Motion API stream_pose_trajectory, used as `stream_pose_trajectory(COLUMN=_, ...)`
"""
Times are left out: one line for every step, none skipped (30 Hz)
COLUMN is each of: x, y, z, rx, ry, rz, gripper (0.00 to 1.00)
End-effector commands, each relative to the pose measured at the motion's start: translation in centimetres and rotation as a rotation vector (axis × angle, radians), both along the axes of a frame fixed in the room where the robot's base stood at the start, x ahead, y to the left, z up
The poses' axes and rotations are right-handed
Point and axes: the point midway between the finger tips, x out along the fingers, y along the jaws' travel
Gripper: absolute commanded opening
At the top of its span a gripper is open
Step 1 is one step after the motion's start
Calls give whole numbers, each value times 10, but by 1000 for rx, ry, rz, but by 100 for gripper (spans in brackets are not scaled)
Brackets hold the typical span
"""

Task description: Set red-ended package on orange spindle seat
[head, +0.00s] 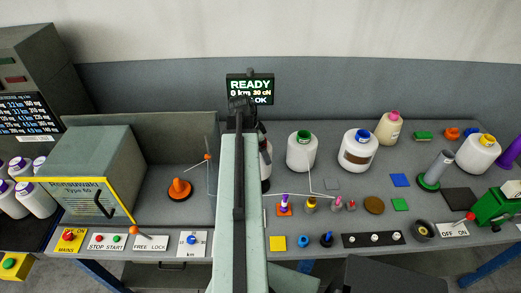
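The orange spindle seat (180,189) stands upright and bare on the grey bench, left of my arm, in front of the grey back panel. My arm reaches forward through the middle of the view. My gripper (241,108) is at its far end, dark, below the lit display; its fingers are too small and overlapped to tell open from shut. A white package (266,165) is partly hidden behind the right side of my arm; its top end is covered, so I cannot tell its colour or whether it is held. No clearly red end shows on any package.
White packages with green (303,150), blue (358,151) and yellow (478,153) ends and a cream one with a pink end (389,128) stand on the right. A grey cabinet (95,175) and thin guide wires (208,158) flank the seat. Small parts crowd the right bench.

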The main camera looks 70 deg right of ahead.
Motion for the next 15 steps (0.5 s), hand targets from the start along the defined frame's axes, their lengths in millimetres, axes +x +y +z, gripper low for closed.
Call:
stream_pose_trajectory(x=0, y=0, z=-8, rx=0, ry=0, rz=0, gripper=22)
stream_pose_trajectory(x=0, y=0, z=-11, rx=0, ry=0, rz=0, gripper=22)
stream_pose_trajectory(x=0, y=0, z=-14, rx=0, ry=0, rz=0, gripper=22)
stream_pose_trajectory(x=0, y=0, z=-16, rx=0, ry=0, rz=0, gripper=22)
stream_pose_trajectory(x=0, y=0, z=-19, rx=0, ry=0, rz=0, gripper=22)
stream_pose_trajectory(x=0, y=0, z=-22, rx=0, ry=0, rz=0, gripper=22)
stream_pose_trajectory(x=0, y=0, z=-24, rx=0, ry=0, rz=0, gripper=22)
stream_pose_trajectory(x=0, y=0, z=-26, rx=0, ry=0, rz=0, gripper=22)
stream_pose_trajectory(x=0, y=0, z=-30, rx=0, ry=0, rz=0, gripper=22)
stream_pose_trajectory(x=0, y=0, z=-32, rx=0, ry=0, rz=0, gripper=22)
stream_pose_trajectory(x=0, y=0, z=-34, rx=0, ry=0, rz=0, gripper=22)
stream_pose_trajectory(x=0, y=0, z=-37, rx=0, ry=0, rz=0, gripper=22)
stream_pose_trajectory(x=0, y=0, z=-40, rx=0, ry=0, rz=0, gripper=22)
stream_pose_trajectory(x=0, y=0, z=-42, rx=0, ry=0, rz=0, gripper=22)
stream_pose_trajectory(x=0, y=0, z=-45, rx=0, ry=0, rz=0, gripper=22)
